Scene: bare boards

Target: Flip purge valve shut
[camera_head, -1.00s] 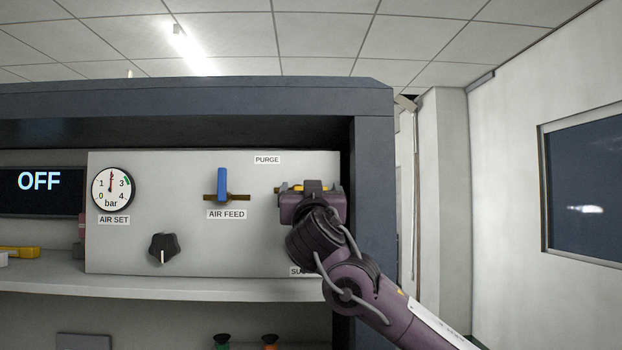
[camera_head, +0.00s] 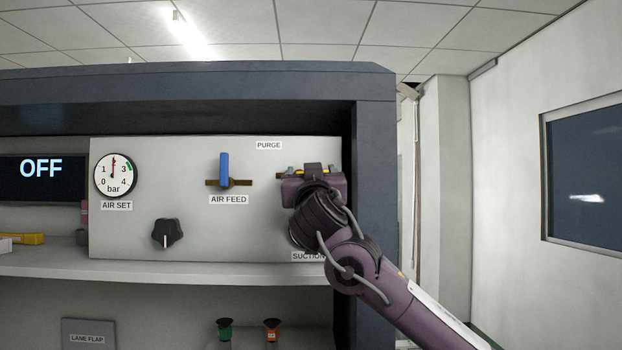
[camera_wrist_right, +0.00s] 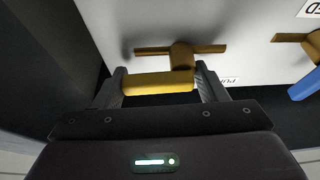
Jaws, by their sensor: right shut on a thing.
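The purge valve's yellow handle (camera_wrist_right: 145,84) lies crosswise between the fingers of my right gripper (camera_wrist_right: 162,92) in the right wrist view. The gripper is shut on it. The valve's brass pipe (camera_wrist_right: 212,48) runs along the panel just behind, with the hub beside the handle. In the head view my right gripper (camera_head: 313,182) is at the panel's right side, below and right of the PURGE label (camera_head: 269,145). It hides most of the valve; only a little yellow shows above it. My left gripper is not in view.
The air feed valve with its upright blue lever (camera_head: 224,170) is left of my right gripper. A gauge (camera_head: 115,175) and a black knob (camera_head: 167,234) are farther left. The dark frame post (camera_head: 376,180) stands close on the right. The shelf (camera_head: 180,270) runs below the panel.

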